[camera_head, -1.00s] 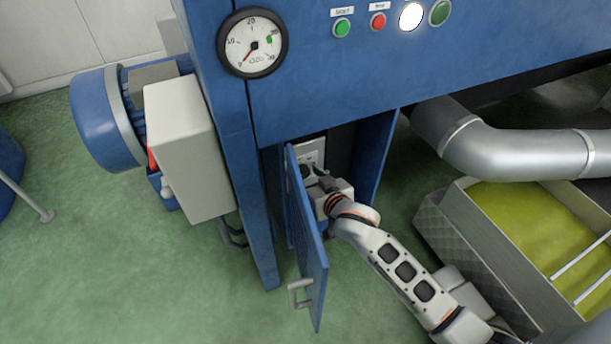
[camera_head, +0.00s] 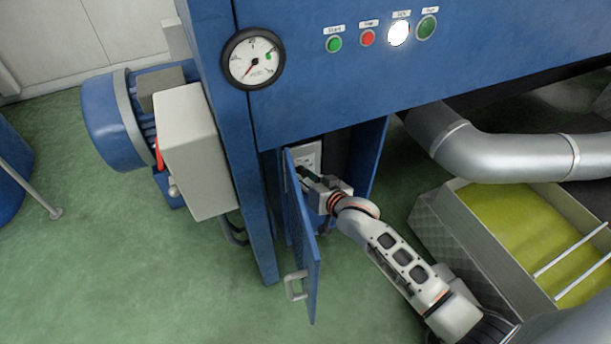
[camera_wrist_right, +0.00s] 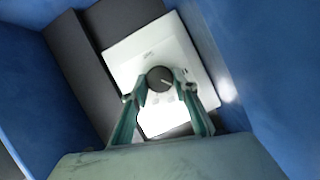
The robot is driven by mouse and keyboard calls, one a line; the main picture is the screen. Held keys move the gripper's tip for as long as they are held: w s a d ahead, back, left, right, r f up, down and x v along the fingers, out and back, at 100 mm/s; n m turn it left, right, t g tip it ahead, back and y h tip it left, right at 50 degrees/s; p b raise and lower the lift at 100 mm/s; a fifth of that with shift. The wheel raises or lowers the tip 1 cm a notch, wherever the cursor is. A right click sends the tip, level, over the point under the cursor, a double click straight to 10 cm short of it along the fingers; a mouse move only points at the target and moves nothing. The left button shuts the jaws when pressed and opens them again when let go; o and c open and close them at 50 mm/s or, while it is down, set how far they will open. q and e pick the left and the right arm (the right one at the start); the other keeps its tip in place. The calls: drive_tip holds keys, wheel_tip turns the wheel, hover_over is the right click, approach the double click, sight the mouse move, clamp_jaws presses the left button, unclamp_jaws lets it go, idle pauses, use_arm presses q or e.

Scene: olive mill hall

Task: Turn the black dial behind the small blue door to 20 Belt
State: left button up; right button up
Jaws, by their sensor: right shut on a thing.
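The small blue door (camera_head: 303,240) stands open in the head view, its handle near the lower edge. Behind it a white panel (camera_head: 309,154) sits inside the compartment; it also shows in the right wrist view (camera_wrist_right: 150,52). The round black dial (camera_wrist_right: 159,79) is on that panel, with a light pointer mark towards its right side. My right gripper (camera_wrist_right: 160,88) reaches into the compartment and is shut on the dial, one finger on each side. In the head view this gripper (camera_head: 310,178) partly hides the panel and the dial. The panel's lettering is too small to read. My left gripper is not in view.
Blue compartment walls (camera_wrist_right: 235,60) stand close around the gripper. A grey box and blue motor (camera_head: 115,118) are at left. A silver pipe (camera_head: 480,150) and a trough of yellow-green paste (camera_head: 530,235) are at right. A gauge (camera_head: 253,59) and buttons sit above.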

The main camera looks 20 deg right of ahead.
drive_tip(key=o, duration=1.1)
drive_tip(key=shift+f, duration=0.1)
drive_tip(key=shift+s, duration=0.25)
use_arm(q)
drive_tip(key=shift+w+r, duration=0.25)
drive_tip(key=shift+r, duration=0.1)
use_arm(e)
drive_tip(key=v, duration=1.1)
drive_tip(key=shift+s+r, duration=0.25)
